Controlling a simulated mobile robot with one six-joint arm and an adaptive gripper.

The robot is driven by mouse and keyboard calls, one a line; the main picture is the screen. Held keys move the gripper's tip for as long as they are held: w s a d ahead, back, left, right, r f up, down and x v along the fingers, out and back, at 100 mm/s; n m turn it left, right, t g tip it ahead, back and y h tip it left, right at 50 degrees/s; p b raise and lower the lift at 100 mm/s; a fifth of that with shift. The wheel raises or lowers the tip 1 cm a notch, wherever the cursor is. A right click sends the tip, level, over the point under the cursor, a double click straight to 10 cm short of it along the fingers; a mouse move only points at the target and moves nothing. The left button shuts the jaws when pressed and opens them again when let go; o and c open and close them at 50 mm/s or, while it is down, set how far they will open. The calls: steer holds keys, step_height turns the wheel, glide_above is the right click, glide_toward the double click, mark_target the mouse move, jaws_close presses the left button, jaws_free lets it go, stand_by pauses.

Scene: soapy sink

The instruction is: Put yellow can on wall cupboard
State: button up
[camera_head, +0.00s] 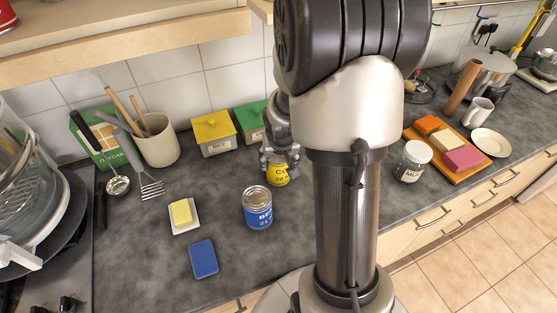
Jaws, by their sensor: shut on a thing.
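The yellow can (279,176) stands upright low over the grey counter, beside the blue can and partly hidden behind my arm. My gripper (280,160) is at the can's top and shut on it; the fingers cover its upper part. I cannot tell whether the can touches the counter. The wall cupboard (150,36) is a pale wooden unit along the upper left, above the tiles, and part of it is out of view.
The blue can (258,208) stands close to the yellow can. Yellow-lidded (214,133) and green-lidded (250,121) boxes stand behind. A utensil pot (157,140), butter dish (184,214) and blue sponge (203,259) are at left. A board (452,160) and a jar (412,161) are at right.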

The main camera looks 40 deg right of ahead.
steer(key=o, duration=1)
steer(key=shift+f, duration=0.1)
steer(key=shift+c, duration=0.2)
steer(key=o, duration=0.5)
